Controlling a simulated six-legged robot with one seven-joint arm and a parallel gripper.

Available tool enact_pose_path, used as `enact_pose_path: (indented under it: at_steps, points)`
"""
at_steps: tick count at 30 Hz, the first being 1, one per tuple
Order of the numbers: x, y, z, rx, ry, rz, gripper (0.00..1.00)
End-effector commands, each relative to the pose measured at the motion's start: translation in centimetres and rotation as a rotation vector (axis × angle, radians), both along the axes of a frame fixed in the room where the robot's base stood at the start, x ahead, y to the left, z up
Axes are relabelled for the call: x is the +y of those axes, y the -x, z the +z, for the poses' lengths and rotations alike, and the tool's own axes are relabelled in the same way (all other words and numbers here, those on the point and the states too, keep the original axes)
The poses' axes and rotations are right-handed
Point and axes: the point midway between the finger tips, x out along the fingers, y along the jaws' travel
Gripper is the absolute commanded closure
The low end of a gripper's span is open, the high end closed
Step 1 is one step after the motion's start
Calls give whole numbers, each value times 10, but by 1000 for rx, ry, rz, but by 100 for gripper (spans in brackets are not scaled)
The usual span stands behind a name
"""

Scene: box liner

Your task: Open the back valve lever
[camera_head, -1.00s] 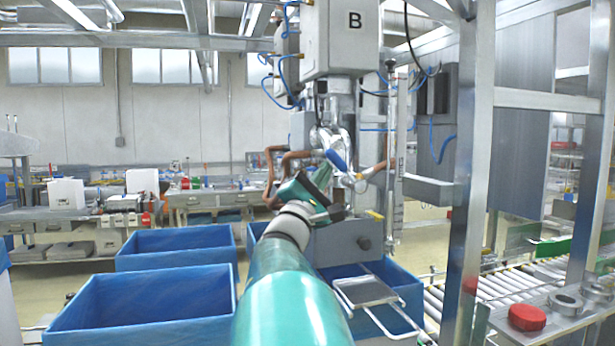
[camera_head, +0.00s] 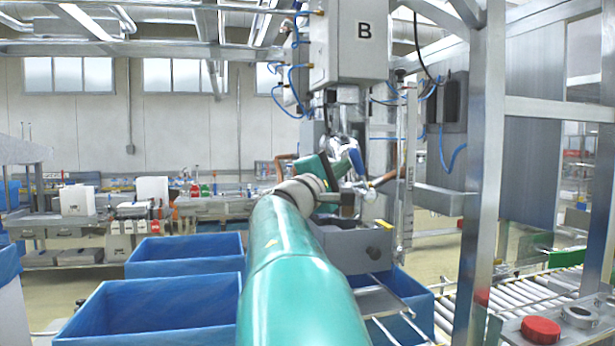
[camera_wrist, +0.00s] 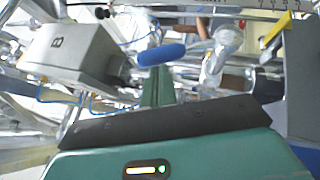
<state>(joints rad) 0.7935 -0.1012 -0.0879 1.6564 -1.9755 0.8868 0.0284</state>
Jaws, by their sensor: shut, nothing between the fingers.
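A blue valve lever (camera_head: 356,158) shows on the metal pipework below the box marked B, just right of my gripper in the head view. In the wrist view, this blue handle (camera_wrist: 162,54) lies nearly level near the middle, with silver fittings behind it. My gripper (camera_head: 340,165) is teal, shut and empty. In the wrist view its narrow teal fingers (camera_wrist: 157,86) point up at the handle's underside and look very close to it; I cannot tell whether they touch. No second lever can be made out clearly. My forearm hides part of the machine's lower front.
The grey box marked B (camera_head: 345,45) hangs above the lever. Orange-brown pipes (camera_head: 386,178) flank the valve. Blue bins (camera_head: 150,310) stand below on the left. A steel post (camera_head: 484,170) and a roller conveyor (camera_head: 530,290) lie to the right, with a red cap (camera_head: 540,330) in front.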

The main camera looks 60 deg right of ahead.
Motion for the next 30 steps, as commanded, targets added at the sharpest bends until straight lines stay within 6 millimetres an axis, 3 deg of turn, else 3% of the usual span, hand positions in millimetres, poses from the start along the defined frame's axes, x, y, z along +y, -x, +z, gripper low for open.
enact_pose_path:
  at_steps: [7,30]
  points:
    - [-11,11,16,-155,-149,1,100]
    - [-26,27,26,-148,-147,-4,100]
